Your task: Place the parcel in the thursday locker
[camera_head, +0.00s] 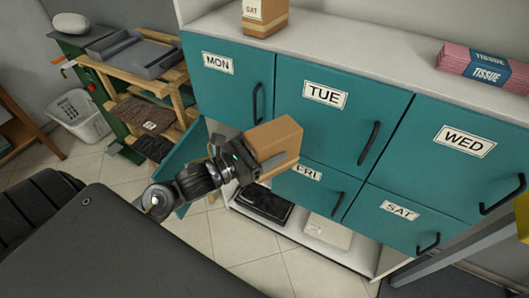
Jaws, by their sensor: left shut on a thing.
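My left gripper (256,164) is shut on a brown cardboard parcel (275,141) and holds it up in front of the lockers. The parcel overlaps the lower part of the TUE door (318,100) and part of the FRI door (312,190). A teal door (184,160) at the lower left, under MON, stands swung open to the left. No THU label shows; this lower-left compartment is the one beside FRI. Its inside is mostly hidden behind my gripper and the parcel. My right gripper is not in view.
The MON (228,85), WED (460,150) and SAT (398,215) doors are shut. A box marked SAT (265,16) and pink tissue packs (485,66) stand on top. Dark folded items (262,204) lie on the bottom shelf. A white basket (80,116) stands left.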

